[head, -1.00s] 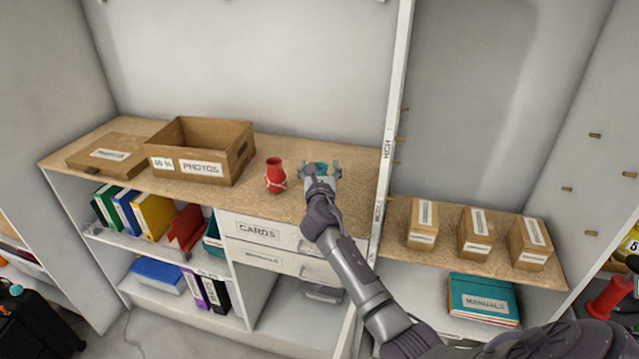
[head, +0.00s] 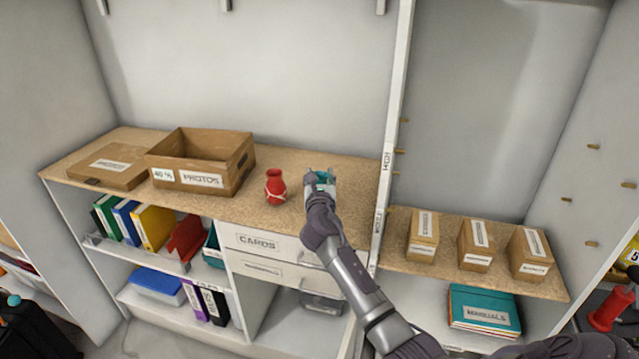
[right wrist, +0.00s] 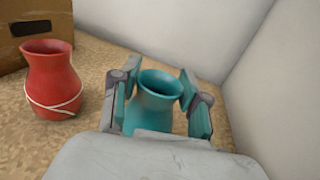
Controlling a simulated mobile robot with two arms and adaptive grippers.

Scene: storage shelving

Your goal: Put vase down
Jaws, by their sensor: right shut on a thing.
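A teal vase (right wrist: 153,108) stands upright between the fingers of my right gripper (right wrist: 158,98) in the right wrist view. The gripper is shut on it. In the head view only a little of the teal vase (head: 322,180) shows past my right gripper (head: 321,176), over the right part of the wooden shelf top. Its base is hidden, so I cannot tell whether it touches the shelf. A red vase (head: 275,187) with a pale line around it stands to the left, apart from the gripper; it also shows in the right wrist view (right wrist: 52,82). My left gripper is out of view.
An open cardboard box (head: 205,181) labelled PHOTOS and a flat box (head: 108,165) stand left on the shelf top (head: 300,224). A white upright post (head: 388,160) bounds it at right. Several small boxes (head: 476,245) stand on the lower shelf beyond.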

